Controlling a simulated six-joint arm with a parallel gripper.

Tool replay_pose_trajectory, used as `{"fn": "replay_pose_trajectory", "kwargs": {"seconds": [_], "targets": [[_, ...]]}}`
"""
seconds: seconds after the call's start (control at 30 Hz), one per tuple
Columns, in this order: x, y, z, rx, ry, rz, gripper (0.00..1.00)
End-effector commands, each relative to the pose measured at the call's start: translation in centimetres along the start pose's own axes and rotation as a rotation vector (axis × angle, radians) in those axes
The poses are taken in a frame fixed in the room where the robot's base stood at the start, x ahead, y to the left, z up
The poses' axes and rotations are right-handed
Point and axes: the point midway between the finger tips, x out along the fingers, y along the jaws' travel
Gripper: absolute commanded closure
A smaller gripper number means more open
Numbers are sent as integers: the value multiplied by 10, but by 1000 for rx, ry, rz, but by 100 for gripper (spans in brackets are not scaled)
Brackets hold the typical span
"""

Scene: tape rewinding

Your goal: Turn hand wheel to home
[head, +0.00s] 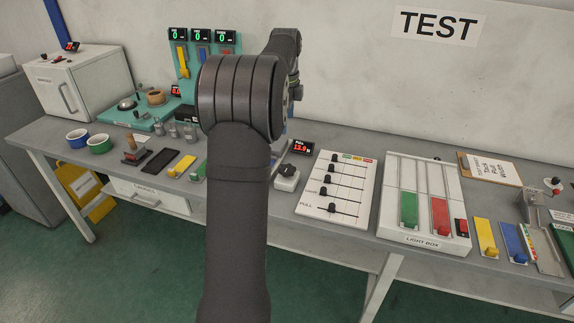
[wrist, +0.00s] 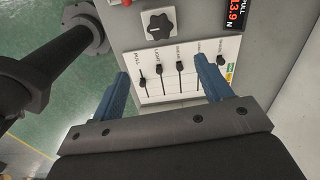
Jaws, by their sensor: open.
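No part is plainly marked as the hand wheel. A black rotary knob (head: 287,169) sits on a small white box right of my arm; in the wrist view the knob (wrist: 160,25) lies ahead of the fingertips. In the head view my arm hides the gripper.
The slider panel (head: 352,165) stands right of the knob, with the light box (head: 448,178) beyond it. A red display (head: 302,146) stands behind the knob. Bowls (head: 99,144) and small bottles are at left. The wall closes the back.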

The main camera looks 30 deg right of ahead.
Motion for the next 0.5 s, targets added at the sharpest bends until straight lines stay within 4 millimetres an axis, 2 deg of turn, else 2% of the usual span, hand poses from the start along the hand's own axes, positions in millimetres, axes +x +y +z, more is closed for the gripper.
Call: {"fn": "replay_pose_trajectory", "kwargs": {"seconds": [0.1, 0.27, 0.37, 0.5], "targets": [[4, -4, -1, 78, -3, 20, 29], [14, -5, -1, 101, -4, 26, 29], [29, -4, -1, 100, -3, 27, 29], [59, -3, -1, 99, -3, 28, 29]]}}
